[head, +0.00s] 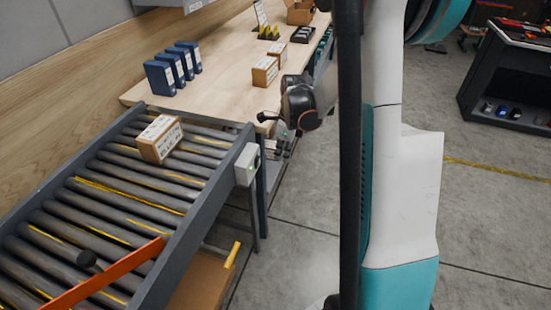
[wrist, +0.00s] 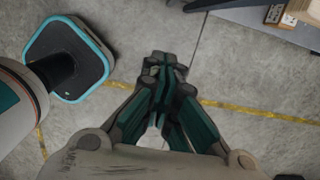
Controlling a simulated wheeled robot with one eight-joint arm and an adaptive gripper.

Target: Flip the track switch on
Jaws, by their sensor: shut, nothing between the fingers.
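The switch cannot be made out in the wrist view.
The roller track (head: 205,205) carries a cardboard box (head: 160,139), with an orange bar (head: 105,275) across its near end. A wooden table (head: 225,70) holds blue binders (head: 172,70) and boxes.

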